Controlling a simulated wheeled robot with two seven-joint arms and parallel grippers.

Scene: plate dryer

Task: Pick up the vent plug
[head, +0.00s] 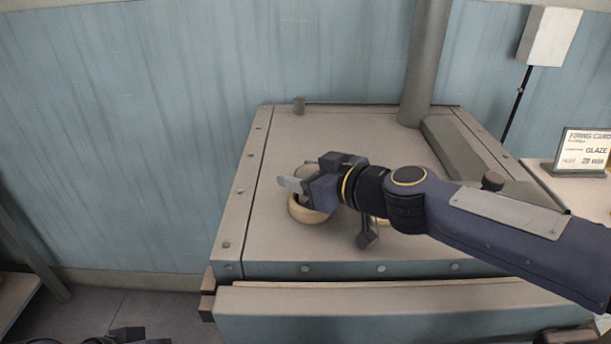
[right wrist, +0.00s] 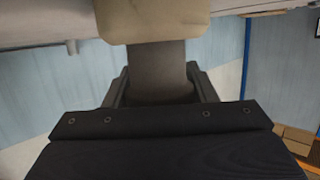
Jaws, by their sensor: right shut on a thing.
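My right gripper (head: 296,184) reaches in from the right over the flat top of the dryer (head: 330,140). It is shut on the vent plug (head: 309,171), which shows only in small part between the fingers in the head view. In the right wrist view the plug (right wrist: 157,72) is a grey-brown piece between the two dark fingers, with a wider beige block above it in the picture. A pale yellow ring (head: 304,213) is just below the gripper on the dryer top. I cannot tell whether the plug touches it. Dark parts at the bottom left may be my left gripper (head: 128,337).
A second yellowish round edge (head: 381,221) is mostly hidden behind my right wrist. A thick grey pipe (head: 425,65) rises at the back right. A sign card (head: 584,149) is at the far right. The dryer's left top is clear.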

